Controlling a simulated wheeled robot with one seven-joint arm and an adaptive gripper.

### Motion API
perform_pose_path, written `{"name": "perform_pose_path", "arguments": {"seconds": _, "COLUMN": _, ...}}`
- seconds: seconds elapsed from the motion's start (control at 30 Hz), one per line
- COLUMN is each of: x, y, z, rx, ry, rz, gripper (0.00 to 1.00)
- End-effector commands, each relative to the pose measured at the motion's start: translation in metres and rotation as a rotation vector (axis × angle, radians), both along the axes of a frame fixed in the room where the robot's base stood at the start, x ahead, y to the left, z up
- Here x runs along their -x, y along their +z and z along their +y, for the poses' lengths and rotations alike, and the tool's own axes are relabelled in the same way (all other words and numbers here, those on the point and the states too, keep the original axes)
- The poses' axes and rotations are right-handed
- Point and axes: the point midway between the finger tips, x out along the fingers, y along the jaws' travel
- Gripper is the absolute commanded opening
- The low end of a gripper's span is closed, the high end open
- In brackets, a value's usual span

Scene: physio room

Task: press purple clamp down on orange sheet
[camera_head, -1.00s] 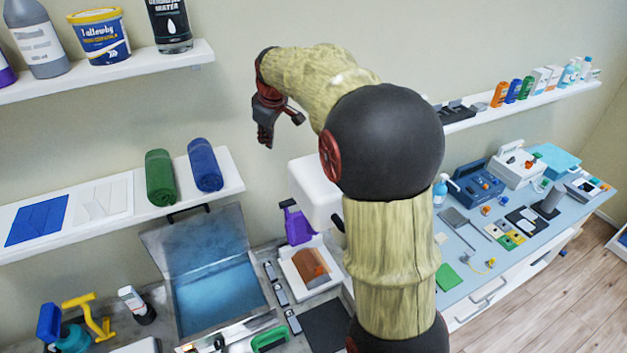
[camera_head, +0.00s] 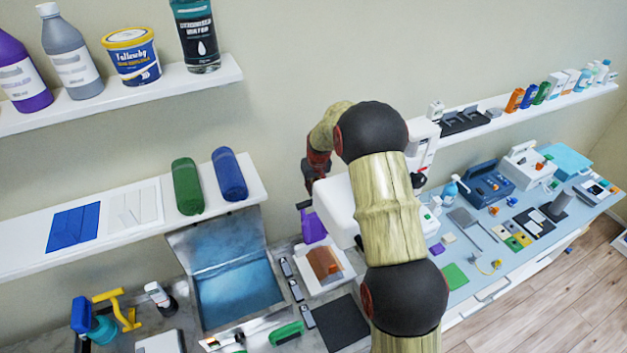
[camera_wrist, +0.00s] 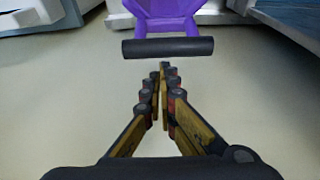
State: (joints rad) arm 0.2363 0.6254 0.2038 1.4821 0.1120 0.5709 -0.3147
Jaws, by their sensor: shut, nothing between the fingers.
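The purple clamp (camera_head: 313,227) stands upright at the back of a white base (camera_head: 341,277), its dark handle bar raised. The orange sheet (camera_head: 323,262) lies on that base, in front of the clamp. In the wrist view, the clamp (camera_wrist: 166,25) is at the top and its dark bar (camera_wrist: 167,47) runs crosswise just beyond my fingertips. My gripper (camera_wrist: 166,66) is shut and empty, pointing toward the bar; I cannot tell whether it touches. In the head view, my gripper (camera_head: 309,178) is above the clamp, partly hidden by my arm. The orange sheet is not visible in the wrist view.
An open box with a blue inside (camera_head: 236,296) stands left of the base, with small dark blocks (camera_head: 291,280) between. A dark mat (camera_head: 341,322) lies in front. A shelf with a green roll (camera_head: 187,187) and a blue roll (camera_head: 229,174) is at left.

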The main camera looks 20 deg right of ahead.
Motion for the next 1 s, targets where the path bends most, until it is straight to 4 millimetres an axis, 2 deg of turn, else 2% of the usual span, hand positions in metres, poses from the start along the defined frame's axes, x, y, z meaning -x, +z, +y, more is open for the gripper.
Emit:
{"name": "perform_pose_path", "arguments": {"seconds": 0.23, "x": -0.006, "y": -0.021, "z": 0.000, "rx": 0.000, "ry": 0.001, "rz": 0.000, "gripper": 0.00}}
{"name": "perform_pose_path", "arguments": {"seconds": 0.67, "x": -0.006, "y": -0.024, "z": 0.000, "rx": 0.001, "ry": 0.001, "rz": -0.001, "gripper": 0.00}}
{"name": "perform_pose_path", "arguments": {"seconds": 0.77, "x": -0.001, "y": -0.023, "z": 0.000, "rx": 0.001, "ry": 0.001, "rz": -0.001, "gripper": 0.00}}
{"name": "perform_pose_path", "arguments": {"seconds": 1.0, "x": 0.028, "y": -0.019, "z": 0.000, "rx": 0.001, "ry": 0.000, "rz": -0.001, "gripper": 0.00}}
